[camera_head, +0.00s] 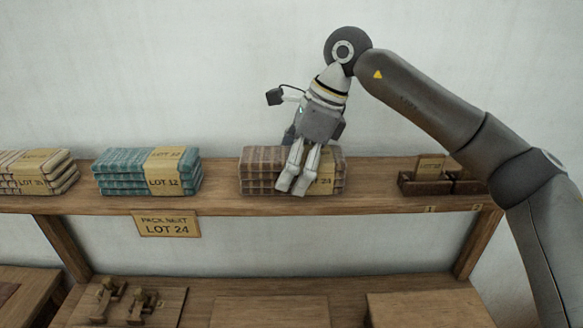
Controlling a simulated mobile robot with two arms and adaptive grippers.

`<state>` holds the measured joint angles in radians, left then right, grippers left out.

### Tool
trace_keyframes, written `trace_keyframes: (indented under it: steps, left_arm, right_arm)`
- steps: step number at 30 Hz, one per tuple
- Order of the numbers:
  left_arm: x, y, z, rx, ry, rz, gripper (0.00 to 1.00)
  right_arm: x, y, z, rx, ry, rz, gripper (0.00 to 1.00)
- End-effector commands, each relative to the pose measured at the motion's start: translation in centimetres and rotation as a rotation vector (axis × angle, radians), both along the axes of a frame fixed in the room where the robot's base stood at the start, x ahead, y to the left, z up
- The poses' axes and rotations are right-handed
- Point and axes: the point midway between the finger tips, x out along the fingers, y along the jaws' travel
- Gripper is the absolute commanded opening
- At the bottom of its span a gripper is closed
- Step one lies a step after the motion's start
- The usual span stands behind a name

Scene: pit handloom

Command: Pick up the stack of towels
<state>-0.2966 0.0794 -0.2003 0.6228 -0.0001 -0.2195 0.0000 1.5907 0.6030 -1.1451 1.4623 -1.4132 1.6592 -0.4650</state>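A stack of folded brown plaid towels (262,172) lies on the upper wooden shelf, with a tan paper band marked 24. My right gripper (293,187) reaches down from above and overlaps the front of this stack, hiding part of its middle and label. Its two fingers point down and look close together. I cannot tell whether they touch the towels or hold any. A sign (166,224) on the shelf edge reads "Pack next LOT 24". My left gripper is not in view.
A teal stack marked LOT 12 (120,172) and a cream stack (18,174) lie to the left on the shelf (220,196). A small wooden box (410,186) stands at the right. Wooden pieces (105,300) lie on the lower surface. The wall behind is bare.

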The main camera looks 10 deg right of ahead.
Motion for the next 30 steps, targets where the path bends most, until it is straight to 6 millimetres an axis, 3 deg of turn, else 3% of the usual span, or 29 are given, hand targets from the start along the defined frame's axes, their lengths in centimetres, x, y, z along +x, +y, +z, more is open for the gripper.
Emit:
trace_keyframes:
  steps: [2, 11, 22, 28, 30]
  left_arm:
    - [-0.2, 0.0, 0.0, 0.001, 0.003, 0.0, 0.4]
    - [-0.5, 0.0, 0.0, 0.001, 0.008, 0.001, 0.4]
    - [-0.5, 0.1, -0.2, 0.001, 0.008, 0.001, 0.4]
    - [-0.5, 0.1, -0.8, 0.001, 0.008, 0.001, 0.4]
    - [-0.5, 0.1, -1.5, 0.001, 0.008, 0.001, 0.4]
  right_arm:
    - [0.0, 0.0, 0.0, 0.0, 0.0, 0.0, 0.75]
    - [0.0, 0.0, 0.1, 0.0, 0.0, 0.0, 0.37]
    - [0.1, 0.0, 0.7, 0.002, -0.002, -0.001, 0.36]
    - [0.0, 0.1, 3.1, 0.002, -0.004, 0.001, 0.36]
    - [-0.9, 0.5, 4.1, 0.001, -0.006, 0.004, 0.36]
